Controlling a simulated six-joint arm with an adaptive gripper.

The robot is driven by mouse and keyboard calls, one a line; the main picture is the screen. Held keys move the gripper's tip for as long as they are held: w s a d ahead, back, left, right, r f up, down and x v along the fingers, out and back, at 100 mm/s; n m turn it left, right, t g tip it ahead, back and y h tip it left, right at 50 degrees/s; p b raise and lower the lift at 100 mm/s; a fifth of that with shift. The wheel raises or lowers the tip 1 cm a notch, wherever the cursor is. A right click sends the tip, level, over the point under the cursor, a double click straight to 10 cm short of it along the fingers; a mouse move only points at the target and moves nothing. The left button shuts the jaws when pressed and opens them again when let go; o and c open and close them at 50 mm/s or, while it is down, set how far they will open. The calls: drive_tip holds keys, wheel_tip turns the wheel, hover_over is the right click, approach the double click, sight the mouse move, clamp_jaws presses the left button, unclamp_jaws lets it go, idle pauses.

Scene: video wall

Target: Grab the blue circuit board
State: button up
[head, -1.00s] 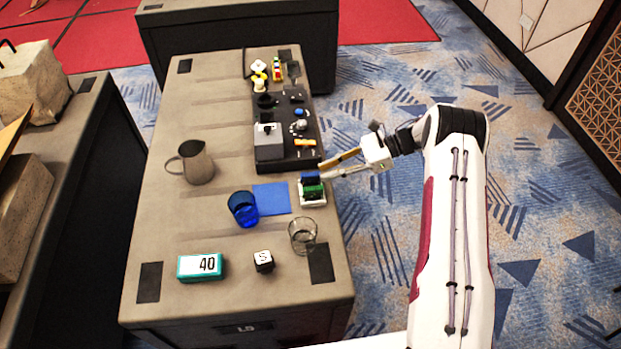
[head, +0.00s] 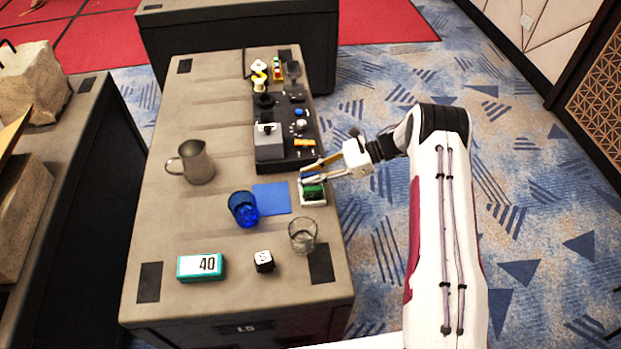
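The blue circuit board (head: 310,177) stands in a small white rack (head: 314,203) at the table's right edge, just behind a green board (head: 314,190). It is now partly hidden by my gripper. My gripper (head: 304,174) reaches in from the right, with its fingertips at the blue board. One finger passes on the board's far side and the other lies over or close beside it. The fingers look spread apart; contact with the board is too small to tell.
A black tray with parts (head: 283,165) lies just behind the rack. A blue mat (head: 272,198), a blue glass (head: 243,209) and a clear glass (head: 303,236) stand close to the left and front. A metal pitcher (head: 197,163) is farther left.

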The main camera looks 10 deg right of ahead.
sight(313, 174)
clamp_jaws()
drive_tip(key=shift+r, duration=0.15)
idle(0.4)
drive_tip(key=shift+r, duration=4.85)
